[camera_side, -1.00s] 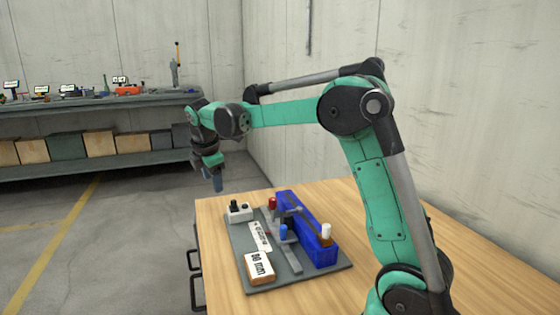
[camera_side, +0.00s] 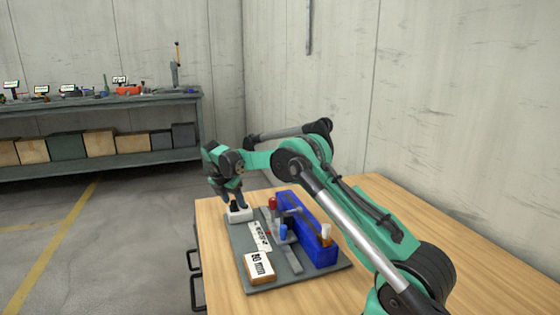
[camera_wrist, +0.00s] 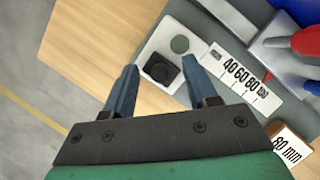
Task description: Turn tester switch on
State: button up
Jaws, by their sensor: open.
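The tester is a white box (camera_side: 241,215) at the back left corner of the grey board. In the wrist view its white top (camera_wrist: 150,50) carries a black switch (camera_wrist: 160,69) and a round dark green disc (camera_wrist: 180,44), which looks like an unlit lamp. My gripper (camera_side: 234,201) is low over the box, pointing down. In the wrist view my gripper's two blue-grey fingers (camera_wrist: 161,67) are open, one on either side of the black switch. Whether they touch it, or how high they are above the box, I cannot tell. In the side view my gripper partly hides the switch.
The grey board (camera_side: 268,282) also bears a scale plate (camera_side: 259,237), a jack with red (camera_side: 272,202) and blue (camera_side: 283,231) parts, a blue bin (camera_side: 318,238) and a block marked "80 mm" (camera_wrist: 288,146). Bare wooden table (camera_side: 420,215) lies to the right.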

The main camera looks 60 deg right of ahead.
grip_shut()
jog(key=shift+w+m+g, duration=0.1)
jog(key=shift+m+g, duration=0.8)
jog(key=shift+m, duration=1.4)
grip_release()
jog(key=shift+v, duration=2.85)
